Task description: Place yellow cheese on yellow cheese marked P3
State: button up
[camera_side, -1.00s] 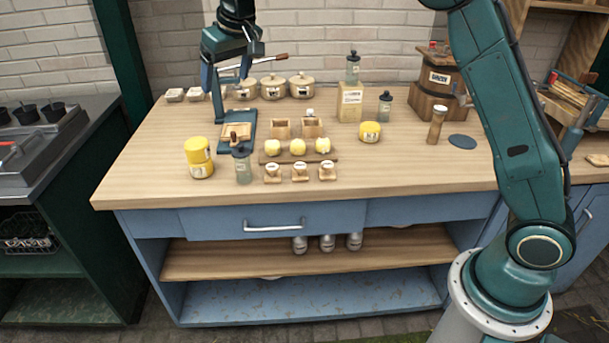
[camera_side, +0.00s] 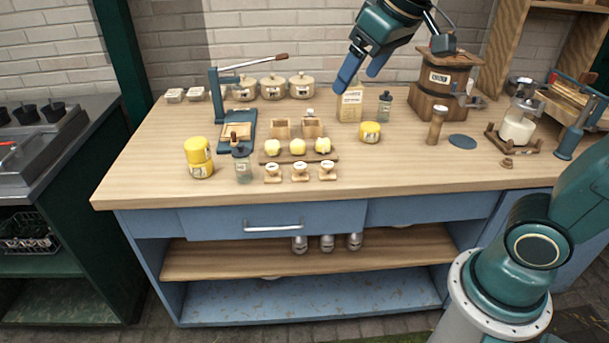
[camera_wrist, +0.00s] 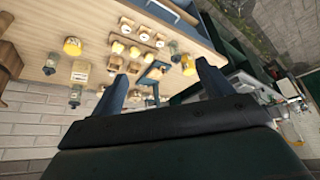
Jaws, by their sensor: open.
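Two yellow cheeses are stacked at the left of the counter, the upper cheese (camera_side: 198,149) resting on the lower cheese (camera_side: 201,170). Another yellow cheese (camera_side: 370,132) stands alone right of centre. All carry pale labels too small to read, so I cannot tell which is P3. In the wrist view the lone cheese (camera_wrist: 72,47) is at upper left and the stack (camera_wrist: 188,65) is right of centre, near one finger in the picture. My gripper (camera_side: 362,72) is open and empty, raised above the back of the counter, apart from all the cheeses.
A tall cream box (camera_side: 350,105) stands below my gripper, with a dark-capped bottle (camera_side: 385,106) beside it. A blue lever press (camera_side: 215,95) stands behind the stack. A wooden churn (camera_side: 436,95) is at right. The counter's front strip (camera_side: 400,175) is clear.

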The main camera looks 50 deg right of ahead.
jog(key=s+f, duration=0.3)
jog(key=s, duration=0.4)
jog(key=s+f, duration=0.4)
jog(key=s, duration=0.3)
jog(key=shift+d, duration=0.45)
jog(key=shift+f, duration=0.1)
